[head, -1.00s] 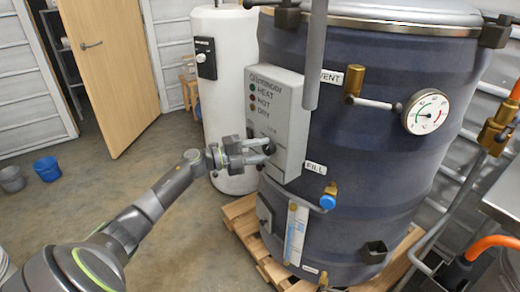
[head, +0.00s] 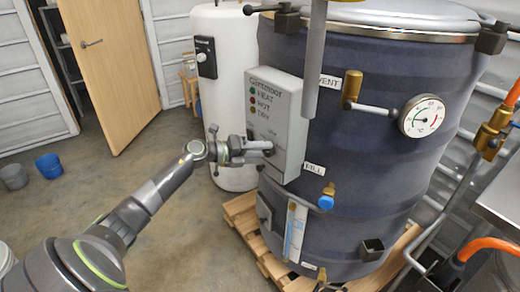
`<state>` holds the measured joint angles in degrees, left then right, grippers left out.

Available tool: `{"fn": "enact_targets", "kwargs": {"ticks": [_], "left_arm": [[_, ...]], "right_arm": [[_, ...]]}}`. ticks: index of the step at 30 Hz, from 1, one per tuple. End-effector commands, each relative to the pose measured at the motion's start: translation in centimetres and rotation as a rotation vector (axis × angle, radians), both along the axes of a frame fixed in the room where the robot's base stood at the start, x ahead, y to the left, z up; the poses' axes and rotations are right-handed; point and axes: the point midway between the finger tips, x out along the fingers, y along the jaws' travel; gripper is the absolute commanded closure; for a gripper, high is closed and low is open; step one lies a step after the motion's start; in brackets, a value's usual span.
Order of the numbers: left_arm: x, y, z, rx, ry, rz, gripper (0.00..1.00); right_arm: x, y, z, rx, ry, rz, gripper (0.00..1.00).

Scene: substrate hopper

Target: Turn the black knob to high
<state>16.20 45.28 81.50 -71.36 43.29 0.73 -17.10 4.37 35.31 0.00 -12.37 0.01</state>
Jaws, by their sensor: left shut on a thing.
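The grey control box (head: 276,122) is mounted on the side of the dark blue hopper drum (head: 372,140). It carries several coloured lamps with labels such as HEAT, HOT and DRY. My left gripper (head: 264,148) comes in from the left at the lower part of the box's front, shut on the black knob (head: 268,152). The fingers and wrist cover most of the knob, so its pointer and setting cannot be read. My right gripper is not in view.
A VENT valve (head: 351,88), a dial gauge (head: 422,116) and a blue-tipped FILL tap (head: 327,198) stick out from the drum. The drum stands on a wooden pallet (head: 243,220). A white tank (head: 226,60) stands behind the arm. Open floor lies at left.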

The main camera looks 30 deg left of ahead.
Motion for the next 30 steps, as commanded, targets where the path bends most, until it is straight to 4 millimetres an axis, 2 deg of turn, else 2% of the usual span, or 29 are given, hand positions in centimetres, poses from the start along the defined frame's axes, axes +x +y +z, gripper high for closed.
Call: {"fn": "enact_targets", "kwargs": {"ticks": [11, 12, 17, 26, 30], "left_arm": [[-0.1, 0.0, -0.3, 0.008, 0.002, -0.003, 0.85], [-0.1, 0.0, -0.3, 0.008, 0.002, -0.003, 0.60], [-0.1, 0.0, -0.2, 0.007, 0.001, -0.002, 0.41], [-0.1, 0.1, -0.1, 0.006, 0.000, -0.001, 0.41], [-1.1, 0.8, 0.0, 0.009, -0.001, 0.000, 0.41]], "right_arm": [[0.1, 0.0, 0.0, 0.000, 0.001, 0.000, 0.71], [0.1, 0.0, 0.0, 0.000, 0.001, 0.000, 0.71], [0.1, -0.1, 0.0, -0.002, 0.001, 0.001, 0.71], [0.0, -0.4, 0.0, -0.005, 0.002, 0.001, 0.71], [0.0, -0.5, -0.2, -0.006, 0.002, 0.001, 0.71]]}}
